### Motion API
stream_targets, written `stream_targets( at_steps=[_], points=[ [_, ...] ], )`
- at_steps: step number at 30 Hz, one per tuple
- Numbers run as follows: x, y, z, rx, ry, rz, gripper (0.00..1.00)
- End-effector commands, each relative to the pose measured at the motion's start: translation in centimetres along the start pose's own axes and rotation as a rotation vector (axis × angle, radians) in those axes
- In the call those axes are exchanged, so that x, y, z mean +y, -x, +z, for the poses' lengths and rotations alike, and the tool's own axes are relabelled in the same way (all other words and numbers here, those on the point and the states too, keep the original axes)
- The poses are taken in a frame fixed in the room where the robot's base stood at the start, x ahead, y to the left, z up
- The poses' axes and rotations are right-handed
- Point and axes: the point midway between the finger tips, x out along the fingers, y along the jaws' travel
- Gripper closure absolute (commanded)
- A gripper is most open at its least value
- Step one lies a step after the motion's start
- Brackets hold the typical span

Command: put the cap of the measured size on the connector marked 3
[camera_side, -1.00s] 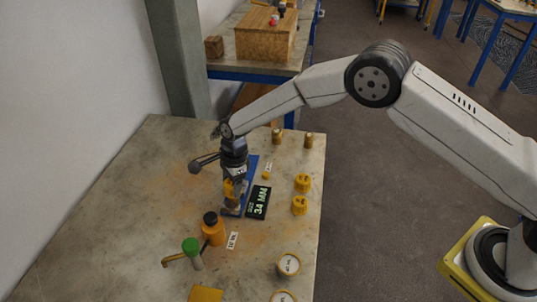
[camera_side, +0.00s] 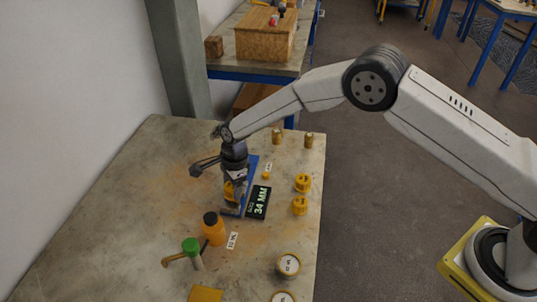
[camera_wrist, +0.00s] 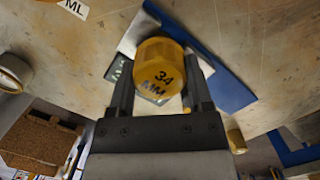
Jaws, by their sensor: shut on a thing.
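My gripper (camera_wrist: 160,80) is shut on a yellow cap marked 34 MM (camera_wrist: 158,68), held between the two fingers. In the side view my gripper (camera_side: 236,190) is over the blue plate (camera_side: 251,168), and the held cap is partly hidden by the fingers. A dark display (camera_side: 258,202) beside the plate reads 34 MM. Two other yellow caps, one farther back (camera_side: 303,182) and one nearer (camera_side: 300,206), stand to the right of the display. I cannot make out a connector marked 3 in either view.
Two small brass pieces (camera_side: 277,136) (camera_side: 308,140) stand at the back.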

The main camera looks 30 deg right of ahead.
Motion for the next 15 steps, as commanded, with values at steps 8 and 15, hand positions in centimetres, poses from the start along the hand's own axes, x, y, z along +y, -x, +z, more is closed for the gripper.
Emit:
stream_targets(
  at_steps=[8, 15],
  points=[
    [0.00, 0.01, 0.00, 0.000, 0.000, 0.000, 0.00],
    [-0.01, 0.18, 0.00, 0.000, 0.000, 0.000, 0.00]
  ],
)
